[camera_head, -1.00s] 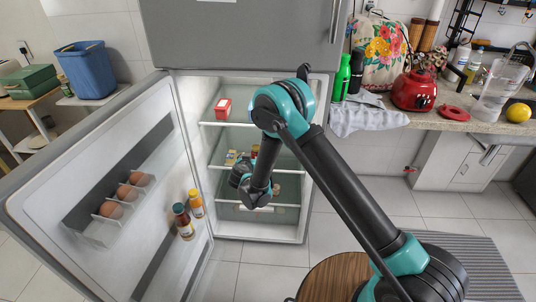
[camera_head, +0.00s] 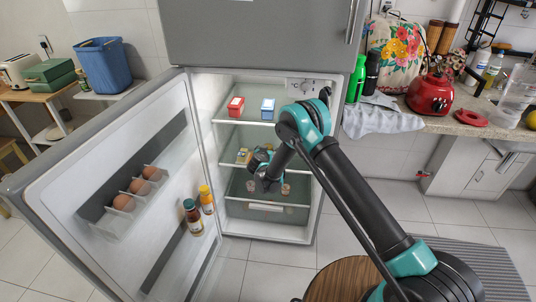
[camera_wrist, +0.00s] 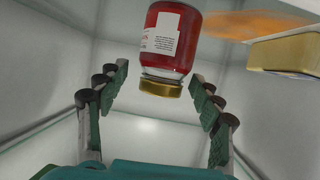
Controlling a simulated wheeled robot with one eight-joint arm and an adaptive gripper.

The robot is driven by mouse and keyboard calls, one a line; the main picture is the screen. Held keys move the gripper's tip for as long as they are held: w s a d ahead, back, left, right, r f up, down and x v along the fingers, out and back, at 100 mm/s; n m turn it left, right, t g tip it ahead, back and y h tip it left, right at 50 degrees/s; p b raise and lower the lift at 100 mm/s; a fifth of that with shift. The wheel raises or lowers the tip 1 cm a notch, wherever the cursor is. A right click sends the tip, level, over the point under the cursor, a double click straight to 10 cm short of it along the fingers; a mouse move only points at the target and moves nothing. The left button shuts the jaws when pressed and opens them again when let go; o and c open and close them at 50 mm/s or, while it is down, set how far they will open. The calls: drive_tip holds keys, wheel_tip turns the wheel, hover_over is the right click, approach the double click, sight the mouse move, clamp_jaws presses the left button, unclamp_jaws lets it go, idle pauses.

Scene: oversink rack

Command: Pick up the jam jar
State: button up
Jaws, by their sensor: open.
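The jam jar (camera_wrist: 170,42) shows in the wrist view as a red jar with a white label and a gold lid. It is upside down in that picture, its lid pointing toward my gripper (camera_wrist: 160,78). The fingers are open on either side of the jar's lid end, with visible gaps. In the head view my gripper (camera_head: 268,182) is inside the open fridge, near the middle shelf (camera_head: 228,163). I cannot make out the jar there; my arm covers part of that shelf.
A yellow-edged item (camera_wrist: 284,54) is right of the jar. The top shelf holds a red box (camera_head: 236,107) and a blue-and-white box (camera_head: 267,109). The open fridge door (camera_head: 75,185) carries eggs and two bottles on the left.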

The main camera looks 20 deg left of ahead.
drive_tip(key=x, duration=0.4)
drive_tip(key=shift+w+a+r, duration=0.15)
drive_tip(key=shift+w+a, duration=0.1)
drive_tip(key=shift+w, duration=0.2)
clamp_jaws()
